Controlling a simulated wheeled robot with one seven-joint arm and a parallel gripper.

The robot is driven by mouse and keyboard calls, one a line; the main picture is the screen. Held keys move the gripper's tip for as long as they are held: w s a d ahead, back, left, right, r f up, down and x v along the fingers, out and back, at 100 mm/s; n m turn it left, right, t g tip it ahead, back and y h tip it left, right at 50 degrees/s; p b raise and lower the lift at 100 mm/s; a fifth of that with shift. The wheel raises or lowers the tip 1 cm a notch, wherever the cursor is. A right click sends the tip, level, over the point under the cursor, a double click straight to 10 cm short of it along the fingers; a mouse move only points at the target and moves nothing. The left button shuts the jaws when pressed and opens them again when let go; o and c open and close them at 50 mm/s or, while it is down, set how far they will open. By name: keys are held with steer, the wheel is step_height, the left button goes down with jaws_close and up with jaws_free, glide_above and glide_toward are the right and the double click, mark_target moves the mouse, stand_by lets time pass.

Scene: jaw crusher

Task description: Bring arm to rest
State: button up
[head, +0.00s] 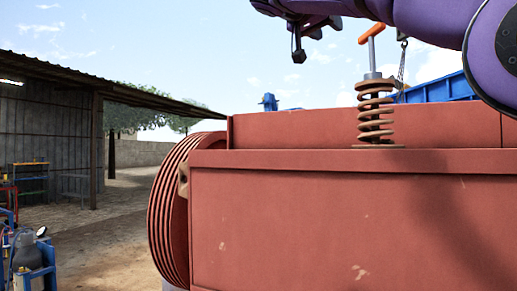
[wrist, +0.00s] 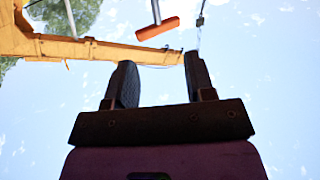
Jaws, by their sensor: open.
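My purple arm crosses the top right of the head view, held above the red crusher body (head: 330,215). My gripper shows in the wrist view (wrist: 160,64). In the head view the gripper end is at the top, partly cut off by the frame edge. An orange T-handle (head: 372,32) on a grey rod stands above a coil spring (head: 375,112) on the crusher. The handle also shows in the wrist view (wrist: 158,28), beyond the fingertips and apart from them.
A grooved red wheel (head: 170,205) is at the crusher's left side. A hanging chain (head: 401,65) and blue structure (head: 440,88) are behind the spring. An orange-yellow beam (wrist: 95,50) crosses the wrist view. A shed (head: 50,140) stands left, with open ground between.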

steer(key=s+d+f+n+g+y, duration=0.2)
steer(key=s+d+f+n+y, duration=0.15)
steer(key=d+f, duration=0.5)
steer(key=s+d+f+n+g+y, duration=0.1)
steer(key=s+d+f+n+y, duration=0.3)
steer(key=f, duration=0.7)
steer(key=s+d+f+n+g+y, duration=0.1)
steer(key=s+d+f+g+y, duration=0.1)
steer(key=s+f, duration=1)
step_height(320, 180, down, 4)
steer(key=shift+d+f+n+y, duration=0.1)
steer(key=shift+d+n+y, duration=0.25)
steer(key=shift+d, duration=0.15)
steer(key=s+f+y, duration=0.1)
steer(key=s+f, duration=0.2)
steer(key=f, duration=0.2)
steer(key=s+a+f+y, duration=0.1)
steer(key=s+f, duration=0.3)
steer(key=f, duration=0.1)
steer(key=s+f+g+y, duration=0.1)
steer(key=s+f, duration=0.3)
steer(key=f, duration=0.1)
steer(key=shift+a, duration=0.3)
steer(key=shift+c, duration=0.4)
